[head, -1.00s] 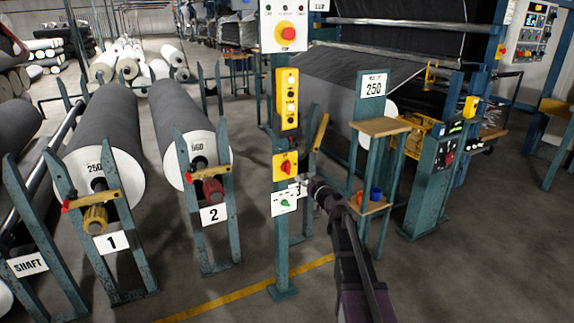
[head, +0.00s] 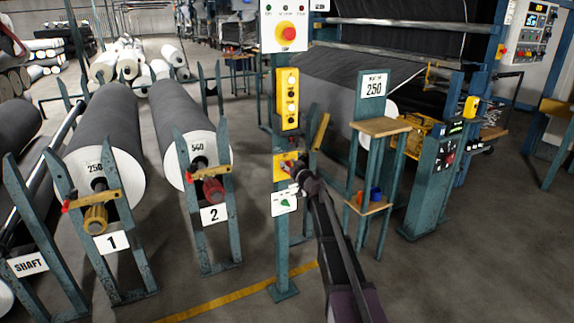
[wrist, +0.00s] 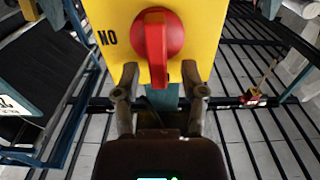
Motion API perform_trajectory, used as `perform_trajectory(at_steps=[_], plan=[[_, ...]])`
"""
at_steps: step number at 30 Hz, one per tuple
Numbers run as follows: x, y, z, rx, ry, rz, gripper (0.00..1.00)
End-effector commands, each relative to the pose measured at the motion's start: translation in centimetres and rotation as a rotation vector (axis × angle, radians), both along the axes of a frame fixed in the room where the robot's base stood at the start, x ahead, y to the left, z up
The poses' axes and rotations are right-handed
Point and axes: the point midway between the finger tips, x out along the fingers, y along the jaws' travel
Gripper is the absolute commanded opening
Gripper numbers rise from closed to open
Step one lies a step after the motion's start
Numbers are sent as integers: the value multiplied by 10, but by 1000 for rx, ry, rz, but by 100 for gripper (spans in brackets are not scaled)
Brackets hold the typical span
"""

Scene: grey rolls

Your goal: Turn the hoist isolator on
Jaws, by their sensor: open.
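The hoist isolator is a yellow box (head: 279,160) on the teal post, with a red rotary knob (wrist: 156,40) on its face. In the wrist view the knob's bar handle stands upright in the picture, and letters reading "NO" show to its left. My gripper (wrist: 160,78) is open. Its two fingertips stand either side of the handle's lower end, with a gap on each side. In the head view my gripper (head: 297,171) is in front of the box and hides part of the knob.
Above the isolator are a yellow push-button box (head: 288,98) and a white panel with a red stop button (head: 286,33). A white sign with a green mark (head: 284,203) is below. A small stand (head: 379,127) is to the right, and grey rolls (head: 185,120) are to the left.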

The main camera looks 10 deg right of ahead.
Motion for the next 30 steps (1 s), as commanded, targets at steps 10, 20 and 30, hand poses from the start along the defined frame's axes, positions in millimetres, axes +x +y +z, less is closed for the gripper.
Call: perform_trajectory(at_steps=[10,20,30], plan=[[2,0,0,0,0,0,54],[2,0,0,0,0,0,0],[2,1,0,24,8,5,0]])
